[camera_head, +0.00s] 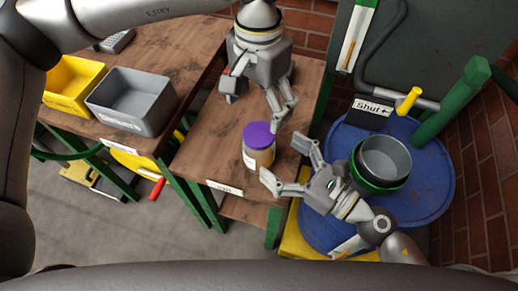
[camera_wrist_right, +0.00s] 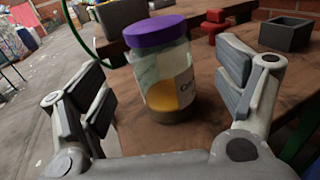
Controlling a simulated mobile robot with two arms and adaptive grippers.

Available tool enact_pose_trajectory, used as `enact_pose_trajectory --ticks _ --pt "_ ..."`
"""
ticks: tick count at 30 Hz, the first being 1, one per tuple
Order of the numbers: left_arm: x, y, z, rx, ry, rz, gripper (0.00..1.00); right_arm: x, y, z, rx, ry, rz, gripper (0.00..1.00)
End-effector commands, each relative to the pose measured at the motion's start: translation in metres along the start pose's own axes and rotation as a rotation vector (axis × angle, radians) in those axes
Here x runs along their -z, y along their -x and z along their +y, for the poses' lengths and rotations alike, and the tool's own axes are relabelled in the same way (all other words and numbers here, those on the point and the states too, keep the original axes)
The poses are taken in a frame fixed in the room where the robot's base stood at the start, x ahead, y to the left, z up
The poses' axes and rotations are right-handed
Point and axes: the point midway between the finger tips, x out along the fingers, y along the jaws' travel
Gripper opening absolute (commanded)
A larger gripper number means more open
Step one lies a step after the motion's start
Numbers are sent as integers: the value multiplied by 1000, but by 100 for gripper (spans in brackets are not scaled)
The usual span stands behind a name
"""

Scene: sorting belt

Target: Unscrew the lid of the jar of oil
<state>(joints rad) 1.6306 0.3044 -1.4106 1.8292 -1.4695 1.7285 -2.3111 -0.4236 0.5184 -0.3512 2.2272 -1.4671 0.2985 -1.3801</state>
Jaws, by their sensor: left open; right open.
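A jar of oil (camera_head: 258,158) with a purple lid (camera_head: 258,135) stands upright near the front of a wooden table, the lid on it. In the right wrist view the jar (camera_wrist_right: 167,88) shows a pale label and amber contents, under the purple lid (camera_wrist_right: 155,31). My right gripper (camera_head: 284,164) is open just right of the jar, its fingers pointing at it; in the wrist view the jar stands beyond and between the open fingers. My left gripper (camera_head: 260,109) is open behind and above the lid, fingers pointing down. Neither gripper visibly holds anything.
A grey bin (camera_head: 146,88) and a yellow bin (camera_head: 66,80) stand on a wooden surface at left. A blue drum (camera_head: 432,175) at right bears a grey pot (camera_head: 388,158) close to my right arm. A brick wall (camera_head: 497,165) bounds the right side.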

Motion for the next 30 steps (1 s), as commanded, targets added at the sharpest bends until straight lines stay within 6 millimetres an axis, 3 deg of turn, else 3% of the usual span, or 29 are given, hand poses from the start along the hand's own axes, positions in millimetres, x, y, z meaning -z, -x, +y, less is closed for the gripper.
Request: enact_pose_trajectory --ticks 16,30 --pt "0 0 0 -1 0 0 81 -1 -58 0 2 -1 -5 87" --pt "0 0 0 -1 0 0 81 -1 -68 0 0 -1 -1 87"
